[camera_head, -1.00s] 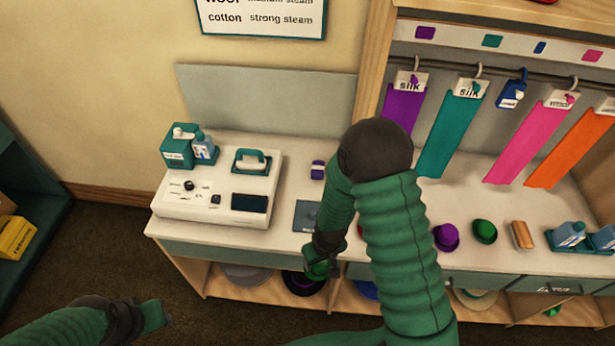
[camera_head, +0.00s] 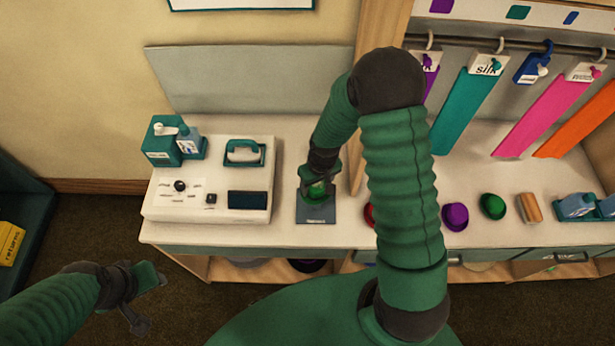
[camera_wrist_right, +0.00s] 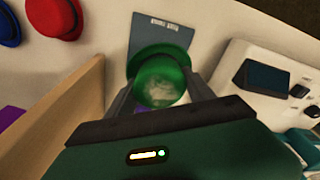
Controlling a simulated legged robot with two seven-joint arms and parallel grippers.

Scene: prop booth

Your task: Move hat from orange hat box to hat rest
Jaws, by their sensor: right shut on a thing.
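My right gripper (camera_head: 318,184) is shut on a green hat (camera_wrist_right: 162,82), which sits between the fingers in the right wrist view. In the head view the green hat (camera_head: 317,192) is over the grey-blue hat rest (camera_head: 315,213), a flat pad on the counter. The hat rest (camera_wrist_right: 150,30) also shows behind the hat in the wrist view. I cannot tell whether the hat touches the pad. My left gripper (camera_head: 146,298) is open and empty, low at the left, away from the counter. No orange hat box is visible.
Purple (camera_head: 455,216) and green (camera_head: 492,206) hats and a brush (camera_head: 529,208) lie to the right. A wooden divider (camera_wrist_right: 60,125) stands close beside the gripper. Colored strips hang above.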

